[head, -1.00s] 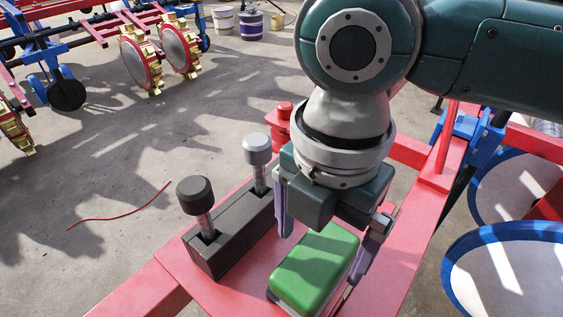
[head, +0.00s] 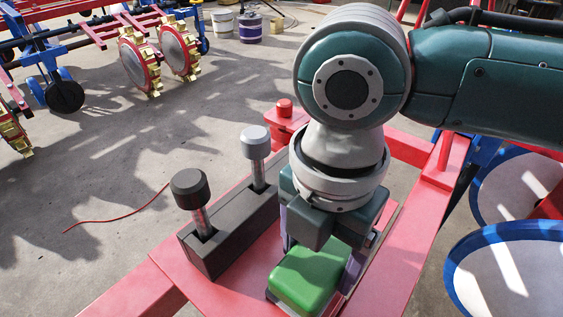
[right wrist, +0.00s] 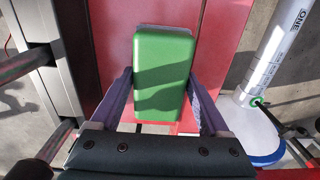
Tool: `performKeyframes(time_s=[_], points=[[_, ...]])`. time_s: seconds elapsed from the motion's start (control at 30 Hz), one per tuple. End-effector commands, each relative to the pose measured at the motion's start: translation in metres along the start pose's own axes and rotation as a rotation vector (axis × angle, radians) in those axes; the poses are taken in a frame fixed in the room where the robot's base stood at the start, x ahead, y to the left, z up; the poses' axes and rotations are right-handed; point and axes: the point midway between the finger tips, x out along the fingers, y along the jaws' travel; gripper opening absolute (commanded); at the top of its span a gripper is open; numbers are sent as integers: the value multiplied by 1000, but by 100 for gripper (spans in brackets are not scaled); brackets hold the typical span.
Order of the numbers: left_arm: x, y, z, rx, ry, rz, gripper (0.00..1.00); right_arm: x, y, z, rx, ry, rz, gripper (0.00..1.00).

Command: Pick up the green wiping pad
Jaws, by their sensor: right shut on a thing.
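The green wiping pad (head: 306,279) is a block with a green top and a grey underside, on the red platform (head: 237,295). It also shows in the right wrist view (right wrist: 163,75). My right gripper (head: 322,252) comes down over its far end. In the right wrist view my right gripper (right wrist: 160,88) has a purple finger against each long side of the pad, shut on it. The head view hides part of the far end behind the gripper. I cannot tell whether the pad is clear of the platform. My left gripper is not in view.
A dark block with two upright levers (head: 232,227) stands close to the left of the pad. A red knob (head: 284,108) is behind my right gripper. Blue-rimmed discs (head: 510,270) stand at the right. Open concrete floor lies to the left.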

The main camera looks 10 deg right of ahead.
Motion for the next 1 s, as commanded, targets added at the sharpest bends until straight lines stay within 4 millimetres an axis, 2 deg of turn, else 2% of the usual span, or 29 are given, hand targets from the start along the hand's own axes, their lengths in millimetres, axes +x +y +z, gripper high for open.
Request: performKeyframes(time_s=[0.03,0.1,0.37,0.57,0.67,1.0], points=[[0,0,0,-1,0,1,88,0,0,0,0,0,0,30],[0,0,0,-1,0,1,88,0,0,0,0,0,0,23],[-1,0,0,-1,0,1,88,-2,0,0,0,0,1,23],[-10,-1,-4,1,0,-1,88,-21,1,0,0,-1,3,23],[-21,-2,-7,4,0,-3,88,-42,1,0,-1,-1,4,23],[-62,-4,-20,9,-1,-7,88,-145,1,0,-1,-1,5,23]])
